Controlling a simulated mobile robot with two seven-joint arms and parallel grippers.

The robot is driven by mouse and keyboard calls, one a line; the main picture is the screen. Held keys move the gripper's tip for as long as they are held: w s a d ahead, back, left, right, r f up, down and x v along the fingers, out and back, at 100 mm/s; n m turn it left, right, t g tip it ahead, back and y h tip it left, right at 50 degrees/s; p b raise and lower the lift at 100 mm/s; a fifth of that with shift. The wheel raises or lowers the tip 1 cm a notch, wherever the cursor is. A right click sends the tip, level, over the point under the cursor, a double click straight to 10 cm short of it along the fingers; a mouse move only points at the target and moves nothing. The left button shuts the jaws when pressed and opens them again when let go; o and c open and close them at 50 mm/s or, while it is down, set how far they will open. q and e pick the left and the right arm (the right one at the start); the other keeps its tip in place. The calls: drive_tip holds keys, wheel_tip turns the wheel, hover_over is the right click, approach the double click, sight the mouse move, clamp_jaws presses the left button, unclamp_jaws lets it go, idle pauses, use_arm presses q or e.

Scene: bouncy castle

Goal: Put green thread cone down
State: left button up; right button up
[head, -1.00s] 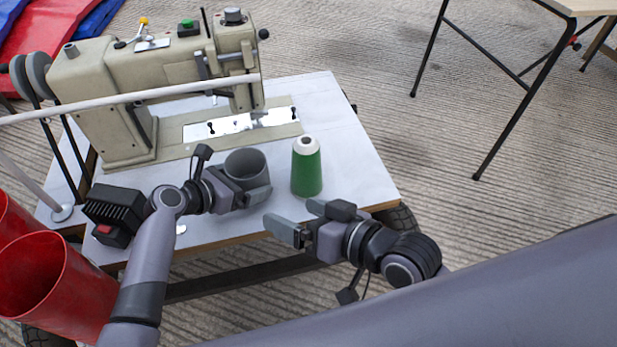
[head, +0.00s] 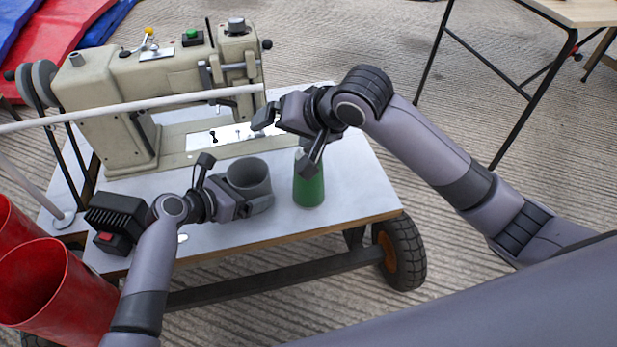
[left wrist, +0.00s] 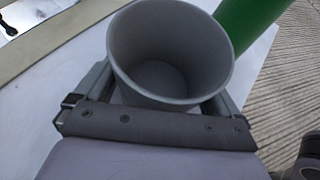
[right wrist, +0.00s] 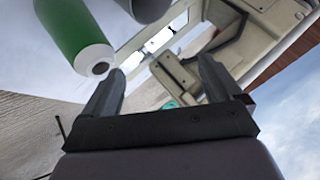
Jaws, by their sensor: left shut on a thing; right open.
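The green thread cone (head: 309,189) stands upright on the white table top (head: 353,190), right of a grey cup (head: 249,177). My right gripper (head: 262,112) is open and empty, above the table behind the cone. In the head view its arm hides the cone's top. The right wrist view shows the cone (right wrist: 76,30) with its white tip beside the open fingers, not between them. My left gripper (head: 257,197) is shut on the grey cup. The left wrist view shows the cup (left wrist: 170,50) empty between the fingers, with the cone (left wrist: 246,20) behind it.
A beige sewing machine (head: 165,90) stands at the back of the table, near my right gripper. A white rod (head: 140,103) crosses in front of it. Red bins (head: 55,290) stand at lower left. The table's right part is clear.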

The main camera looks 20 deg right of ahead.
drive_tip(key=d+g+h, duration=0.1)
drive_tip(key=h, duration=0.1)
drive_tip(key=s+d+r+g+h, duration=0.1)
drive_tip(key=g+h, duration=0.1)
drive_tip(key=d+g+h, duration=0.1)
drive_tip(key=d, duration=0.1)
drive_tip(key=shift+s+r+n+h, duration=0.2)
drive_tip(key=shift+s+n+h, duration=0.1)
drive_tip(key=shift+s+h, duration=0.1)
drive_tip(key=shift+d+f+g, duration=0.15)
drive_tip(key=shift+f+g, duration=0.1)
drive_tip(key=shift+g, duration=0.05)
hover_over(310, 195)
drive_tip(key=w, duration=0.3)
wheel_tip(310, 195, down, 6)
drive_tip(key=shift+s+x, duration=0.15)
drive_tip(key=shift+x, duration=1.1)
drive_tip(key=shift+s+x, duration=0.15)
drive_tip(key=shift+x, duration=1.1)
drive_tip(key=shift+d, duration=0.15)
clamp_jaws()
drive_tip(key=shift+r, duration=0.1)
